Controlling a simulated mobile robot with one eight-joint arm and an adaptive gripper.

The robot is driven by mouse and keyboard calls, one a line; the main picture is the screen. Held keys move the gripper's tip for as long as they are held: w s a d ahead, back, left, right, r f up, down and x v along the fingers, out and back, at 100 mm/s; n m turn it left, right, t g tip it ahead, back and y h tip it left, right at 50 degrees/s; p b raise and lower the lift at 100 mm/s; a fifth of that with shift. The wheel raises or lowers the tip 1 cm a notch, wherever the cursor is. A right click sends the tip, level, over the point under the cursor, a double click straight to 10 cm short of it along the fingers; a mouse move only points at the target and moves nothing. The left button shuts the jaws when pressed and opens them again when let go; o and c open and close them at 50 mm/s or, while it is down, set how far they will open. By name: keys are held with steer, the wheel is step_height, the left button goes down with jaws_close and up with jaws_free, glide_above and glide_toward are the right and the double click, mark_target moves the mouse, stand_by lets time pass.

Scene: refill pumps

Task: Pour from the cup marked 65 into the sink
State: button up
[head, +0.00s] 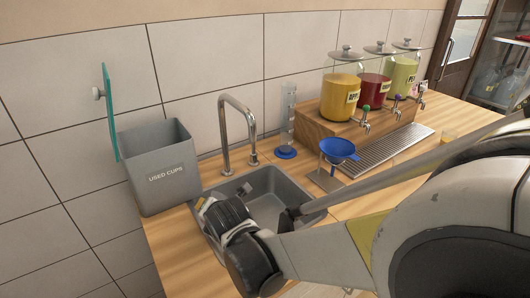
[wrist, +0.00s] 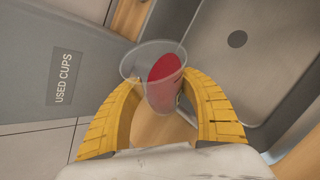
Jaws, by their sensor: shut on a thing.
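My gripper (wrist: 160,84) has yellow ribbed fingers shut on a clear cup (wrist: 151,66) with red liquid in it. The cup looks tilted, with the liquid gathered to the right side. No number can be read on it. The grey sink (wrist: 275,75) with its round drain lies beyond and to the right of the cup in the wrist view. In the head view my wrist hangs over the left front part of the sink (head: 312,213).
A grey USED CUPS bin (head: 165,178) stands left of the sink and fills the left of the wrist view. A curved faucet (head: 225,130) rises behind the sink. A blue funnel (head: 338,149) on a stand and drink dispensers (head: 342,95) are to the right.

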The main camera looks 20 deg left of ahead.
steer(key=shift+w+d, duration=0.15)
steer(key=shift+d, duration=0.05)
stand_by(0.3)
steer(key=shift+a+f+g+b, duration=0.1)
steer(key=shift+f+g+b, duration=0.2)
steer(key=shift+f+b, duration=0.1)
steer(key=shift+r+m+g+y+p, duration=0.3)
steer(key=shift+m+y, duration=0.1)
steer(key=shift+f+g+y+b, duration=0.3)
steer(key=shift+f+b, duration=0.1)
steer(key=shift+f, duration=0.1)
steer(key=shift+r+m, duration=0.3)
steer(key=shift+r+g, duration=0.1)
steer(key=shift+g, duration=0.3)
